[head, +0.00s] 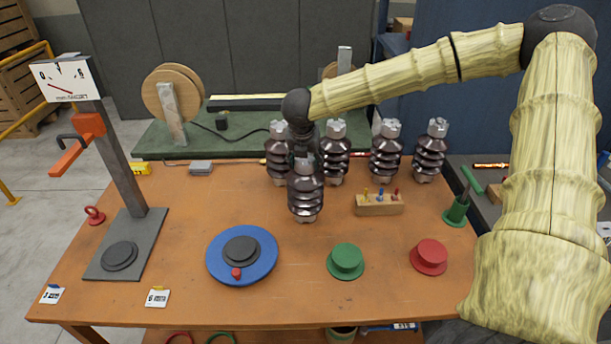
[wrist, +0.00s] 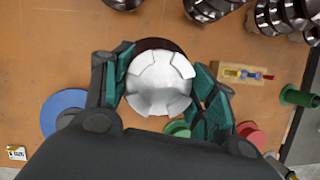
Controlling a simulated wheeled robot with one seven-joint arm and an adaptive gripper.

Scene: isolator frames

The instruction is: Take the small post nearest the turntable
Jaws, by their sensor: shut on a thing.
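Several small brown ribbed posts with silver caps are in the head view. One post (head: 306,194) is at the front, nearest the blue turntable (head: 214,262), which lies to its lower left. My gripper (head: 303,155) is over this post from above. In the wrist view my gripper's (wrist: 162,84) green-padded fingers are closed on either side of the post's silver cap (wrist: 160,80). The post is upright; I cannot tell whether its base touches the table. The turntable shows partly behind the left finger in the wrist view (wrist: 60,105).
Other posts (head: 386,155) stand in a row behind. A wooden block with small pegs (head: 380,205) is to the right. A green disc (head: 345,262) and a red disc (head: 428,258) lie in front. A gauge stand (head: 125,170) is at left.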

